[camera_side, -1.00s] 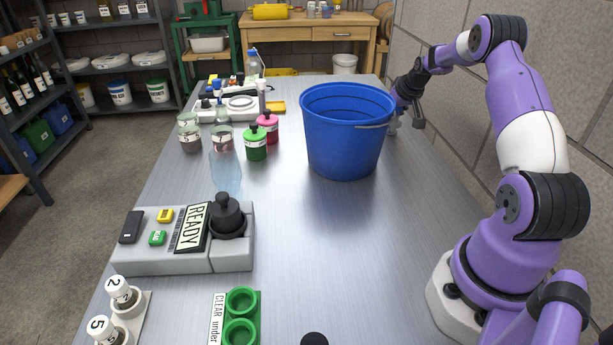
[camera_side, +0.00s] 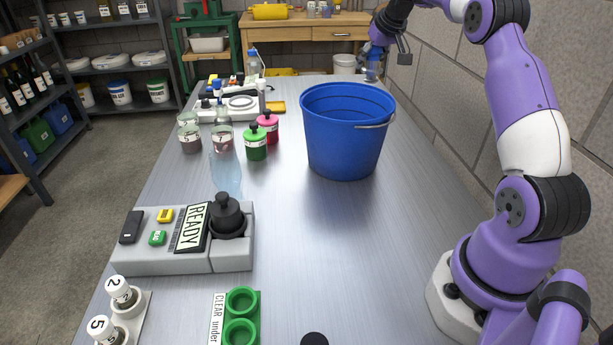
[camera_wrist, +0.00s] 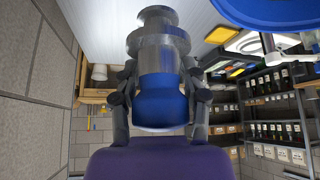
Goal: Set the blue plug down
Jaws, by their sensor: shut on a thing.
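The blue plug (camera_wrist: 160,107) has a blue body and a stepped grey metal part that points to the top of the wrist view. My gripper (camera_wrist: 160,95) is shut on it, with one finger on each side. In the side view my gripper (camera_side: 374,57) is raised beyond the blue bucket, near the far right end of the bench (camera_side: 280,240). The plug (camera_side: 371,73) shows small below the fingers there. It appears to be held above the bench top.
The blue bucket (camera_side: 343,140) stands upright near my arm. Left of it are a green bottle (camera_side: 255,146), a pink bottle (camera_side: 268,128) and labelled jars (camera_side: 222,138). A grey console (camera_side: 150,255) and a green holder (camera_side: 240,330) are nearer. The bench middle is clear.

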